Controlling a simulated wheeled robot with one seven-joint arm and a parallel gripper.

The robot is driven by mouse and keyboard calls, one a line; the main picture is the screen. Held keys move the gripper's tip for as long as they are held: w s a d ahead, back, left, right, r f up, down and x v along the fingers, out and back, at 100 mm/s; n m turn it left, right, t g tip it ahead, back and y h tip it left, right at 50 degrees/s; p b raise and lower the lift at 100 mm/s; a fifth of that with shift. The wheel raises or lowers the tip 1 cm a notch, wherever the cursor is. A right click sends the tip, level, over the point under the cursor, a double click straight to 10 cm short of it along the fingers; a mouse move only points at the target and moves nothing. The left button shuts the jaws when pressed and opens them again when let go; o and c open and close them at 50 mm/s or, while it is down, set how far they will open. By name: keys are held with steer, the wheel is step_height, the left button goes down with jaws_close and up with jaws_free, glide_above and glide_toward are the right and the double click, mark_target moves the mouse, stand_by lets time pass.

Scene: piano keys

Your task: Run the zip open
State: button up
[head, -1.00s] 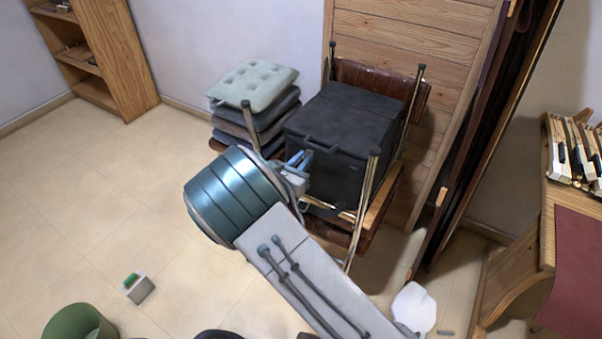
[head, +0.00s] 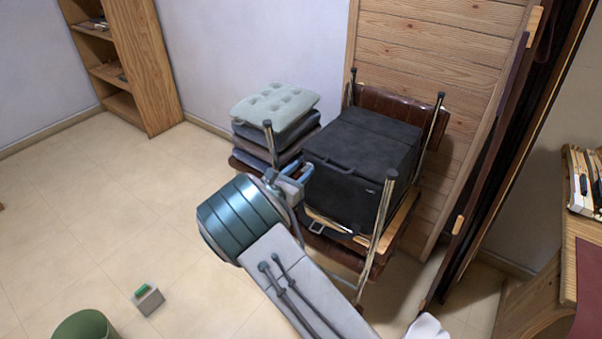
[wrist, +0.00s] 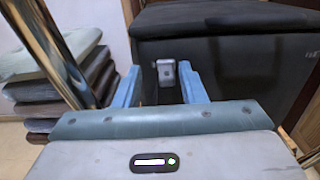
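A black boxy bag (head: 367,140) with a top handle sits among upturned chair legs; it also fills the upper right of the wrist view (wrist: 245,60). My gripper (head: 303,172) is at the bag's left front corner in the head view. In the wrist view, my gripper's two blue fingers (wrist: 160,84) are apart, with a small grey tab (wrist: 166,72), perhaps the zip pull, visible between them against the dark bag. I cannot tell whether the fingers touch it. The zip line itself is not clear in either view.
A metal chair leg (head: 376,225) rises close to my arm, and another leg (wrist: 55,50) crosses the left of the wrist view. Stacked cushions (head: 275,110) stand left of the bag. A wooden panel (head: 437,65) is behind. Open floor lies left.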

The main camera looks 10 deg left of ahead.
steer(key=shift+d, duration=0.1)
steer(key=v, duration=1.4)
